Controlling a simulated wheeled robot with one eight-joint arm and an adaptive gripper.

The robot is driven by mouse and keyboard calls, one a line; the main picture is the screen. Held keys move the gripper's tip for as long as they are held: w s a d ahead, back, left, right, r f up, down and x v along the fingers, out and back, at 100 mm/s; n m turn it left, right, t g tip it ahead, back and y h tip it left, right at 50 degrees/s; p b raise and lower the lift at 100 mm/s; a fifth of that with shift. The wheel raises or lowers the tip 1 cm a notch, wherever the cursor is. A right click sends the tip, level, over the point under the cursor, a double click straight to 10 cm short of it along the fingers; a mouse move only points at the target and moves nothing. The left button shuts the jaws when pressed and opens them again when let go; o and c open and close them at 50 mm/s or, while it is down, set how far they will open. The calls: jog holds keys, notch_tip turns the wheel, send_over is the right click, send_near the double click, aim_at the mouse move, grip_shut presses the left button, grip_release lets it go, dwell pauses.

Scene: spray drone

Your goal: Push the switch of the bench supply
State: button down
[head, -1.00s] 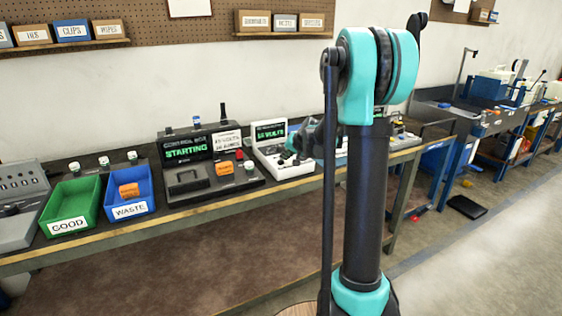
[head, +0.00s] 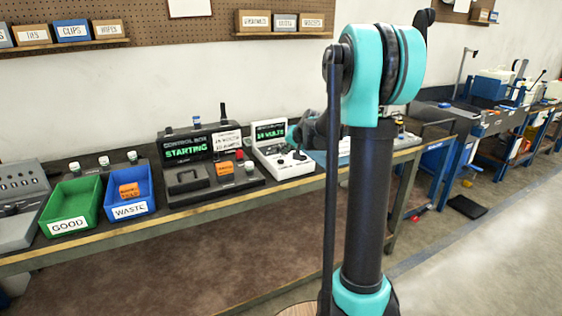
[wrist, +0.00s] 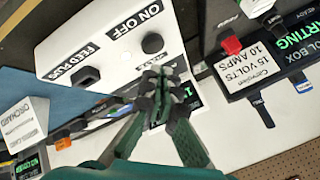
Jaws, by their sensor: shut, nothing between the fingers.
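The bench supply (head: 288,168) is a white box with a lit green display on the bench, left of my arm in the head view. In the wrist view its white panel (wrist: 115,20) carries an ON OFF label and a FEED PLUG label. A black round switch (wrist: 152,43) sits by ON OFF, and a black round part (wrist: 87,76) sits by FEED PLUG. My gripper (wrist: 160,82) is shut and empty, its tips just below the ON OFF switch in the picture. Whether they touch the panel cannot be told. The gripper partly hides the display.
The control box (head: 190,148), its display reading STARTING, stands left of the supply. Its red button (wrist: 231,46) shows beside the supply in the wrist view. A green GOOD bin (head: 68,226) and a blue WASTE bin (head: 131,209) stand further left.

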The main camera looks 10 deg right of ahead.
jog(key=shift+r, duration=2.2)
